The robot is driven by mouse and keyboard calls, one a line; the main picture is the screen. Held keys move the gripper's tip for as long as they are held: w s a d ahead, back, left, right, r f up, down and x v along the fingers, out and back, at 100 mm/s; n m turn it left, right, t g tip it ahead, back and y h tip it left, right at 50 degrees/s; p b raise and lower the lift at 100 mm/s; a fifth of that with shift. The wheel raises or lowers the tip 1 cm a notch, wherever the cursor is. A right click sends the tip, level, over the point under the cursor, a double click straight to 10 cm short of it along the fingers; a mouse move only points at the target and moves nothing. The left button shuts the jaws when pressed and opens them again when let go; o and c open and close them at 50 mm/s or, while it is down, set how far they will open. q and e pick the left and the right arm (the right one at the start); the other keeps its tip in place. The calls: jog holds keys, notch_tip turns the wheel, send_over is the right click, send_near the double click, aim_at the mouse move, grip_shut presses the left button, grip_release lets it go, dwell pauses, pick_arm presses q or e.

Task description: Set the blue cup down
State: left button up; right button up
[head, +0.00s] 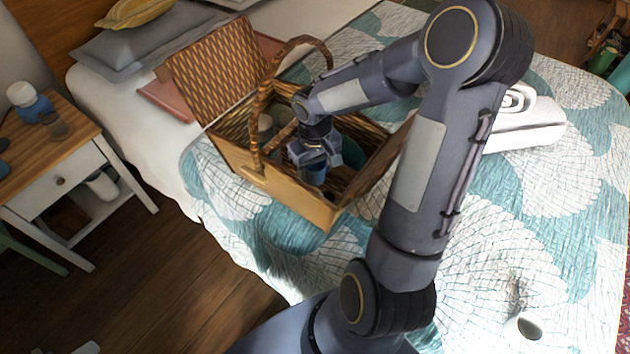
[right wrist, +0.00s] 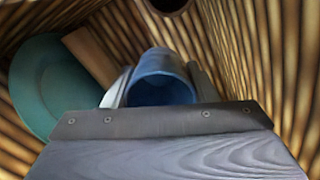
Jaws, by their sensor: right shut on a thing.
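The blue cup (head: 314,174) is inside the open wicker picnic basket (head: 285,203) on the bed. My right gripper (head: 315,158) reaches down into the basket and is shut on the cup. In the right wrist view the blue cup (right wrist: 161,66) sits between the two fingers of my right gripper (right wrist: 160,88), with its round opening facing the camera. Whether the cup's base touches the basket floor is hidden. My left gripper is not in view.
A green plate (right wrist: 50,85) leans in the basket beside a wooden divider (right wrist: 90,57). The basket's handle (head: 259,125) arches close to my right wrist, and its lid (head: 215,72) stands open.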

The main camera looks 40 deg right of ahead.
aim_at(315, 179)
jog(key=shift+f+b, duration=0.4)
jog(key=shift+f, duration=1.95)
jog(key=shift+f, duration=0.2)
jog(key=o, duration=1)
jog(key=shift+r, duration=0.1)
jog(key=shift+r, duration=0.4)
notch_tip(315, 179, up, 12)
jog(key=p, duration=0.2)
jog(key=shift+f, duration=0.2)
